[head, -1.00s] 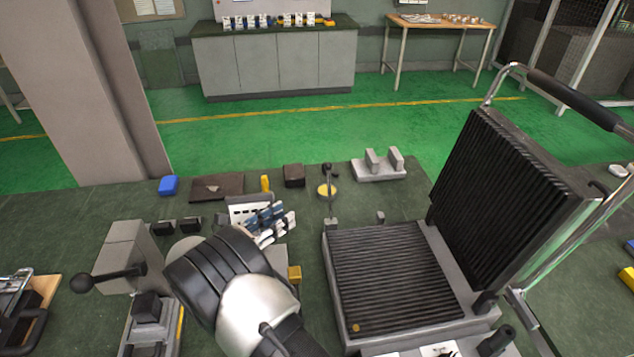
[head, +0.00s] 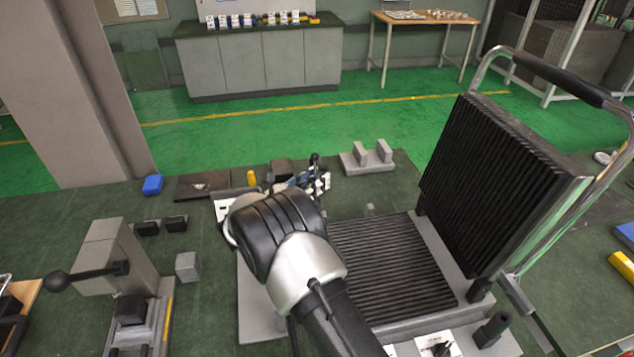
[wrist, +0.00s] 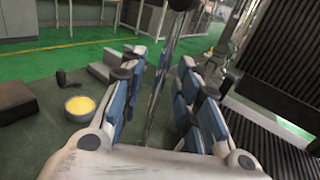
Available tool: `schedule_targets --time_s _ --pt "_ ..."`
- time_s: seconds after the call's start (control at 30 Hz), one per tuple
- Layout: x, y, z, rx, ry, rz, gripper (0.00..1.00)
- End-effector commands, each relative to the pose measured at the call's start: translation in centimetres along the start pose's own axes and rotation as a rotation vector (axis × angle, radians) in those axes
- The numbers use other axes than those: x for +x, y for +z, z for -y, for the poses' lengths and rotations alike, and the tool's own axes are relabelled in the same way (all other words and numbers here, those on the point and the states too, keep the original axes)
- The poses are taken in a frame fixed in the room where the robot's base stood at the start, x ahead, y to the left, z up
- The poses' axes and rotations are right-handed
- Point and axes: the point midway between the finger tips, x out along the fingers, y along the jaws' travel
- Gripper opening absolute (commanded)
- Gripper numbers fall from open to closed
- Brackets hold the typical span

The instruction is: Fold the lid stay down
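A thin upright metal rod with a dark knob, apparently the lid stay (wrist: 157,90), stands between the fingers of my gripper (wrist: 163,85) in the wrist view. The blue and grey fingers are apart, with a gap on either side of the rod. In the head view my gripper (head: 308,184) is at the grill's back left corner. Only the dark knob (head: 315,159) shows there; my wrist and fingers hide the rod below. The ribbed lid (head: 492,185) of the contact grill stands raised at the right, above the ribbed lower plate (head: 395,270).
A grey bracket (head: 367,158) stands behind the grill. A yellow-filled cup (wrist: 80,108) and a dark block (wrist: 15,101) lie left of the fingers. A lever device (head: 105,265) and small grey block (head: 188,266) are at the left. The lid's handle (head: 560,78) rises at the right.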

Motion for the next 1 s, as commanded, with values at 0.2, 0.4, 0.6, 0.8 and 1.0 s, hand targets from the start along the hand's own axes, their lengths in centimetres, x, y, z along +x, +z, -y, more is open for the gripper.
schedule_targets --time_s 0.2,0.4,0.6,0.8,1.0 --pt "0.75 0.03 -0.02 0.0 0.001 0.0 0.3" --pt "0.74 0.04 -0.01 0.0 0.001 0.0 0.28" --pt "0.73 0.04 -0.01 0.0 0.0 0.0 0.15" --pt "0.72 0.02 0.0 0.0 0.0 0.0 0.02" --pt "0.72 0.02 0.0 0.0 0.0 0.0 0.0"
